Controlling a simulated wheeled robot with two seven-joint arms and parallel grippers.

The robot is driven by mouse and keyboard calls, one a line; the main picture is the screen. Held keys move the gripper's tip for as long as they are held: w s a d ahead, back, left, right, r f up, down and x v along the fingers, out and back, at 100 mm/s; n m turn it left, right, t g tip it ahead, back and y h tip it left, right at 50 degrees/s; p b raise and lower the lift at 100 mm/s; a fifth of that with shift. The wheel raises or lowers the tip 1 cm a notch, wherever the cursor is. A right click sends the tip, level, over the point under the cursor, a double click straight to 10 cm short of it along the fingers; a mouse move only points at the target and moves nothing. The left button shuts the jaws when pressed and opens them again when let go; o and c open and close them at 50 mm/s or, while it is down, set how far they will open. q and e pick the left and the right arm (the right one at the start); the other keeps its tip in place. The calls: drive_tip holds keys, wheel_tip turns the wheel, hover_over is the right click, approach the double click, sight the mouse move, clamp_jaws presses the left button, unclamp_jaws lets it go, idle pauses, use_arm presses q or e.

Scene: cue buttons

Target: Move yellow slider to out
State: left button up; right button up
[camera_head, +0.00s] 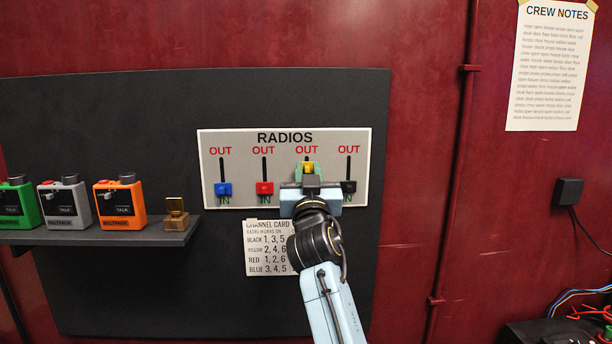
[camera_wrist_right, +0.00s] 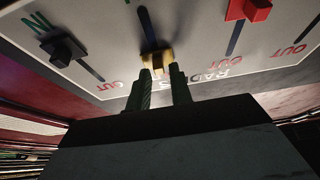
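The radios panel (camera_head: 285,200) is a pale board with vertical slots, marked OUT at the top and IN at the bottom. The yellow slider (camera_head: 307,167) sits high in its slot, close under its OUT label. In the right wrist view, which shows the panel upside down, the yellow slider (camera_wrist_right: 156,60) is nearer OUT than its neighbours. My right gripper (camera_head: 308,172) is at it, with green fingers (camera_wrist_right: 162,75) on either side of the knob, appearing closed on it. The fingers partly hide the knob. My left gripper is out of view.
A channel card (camera_head: 266,260) hangs below the panel. A shelf (camera_head: 130,240) at left holds several radios and a small brass-coloured object (camera_head: 176,213).

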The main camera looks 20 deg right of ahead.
drive_tip(key=shift+o, duration=1)
drive_tip(key=shift+f, duration=0.1)
drive_tip(key=shift+s+a+f, duration=0.15)
drive_tip(key=shift+s+f, duration=0.15)
drive_tip(key=shift+s, duration=0.1)
drive_tip(key=b+v, duration=0.3)
drive_tip(key=v, duration=0.9)
drive_tip(key=shift+s, duration=0.2)
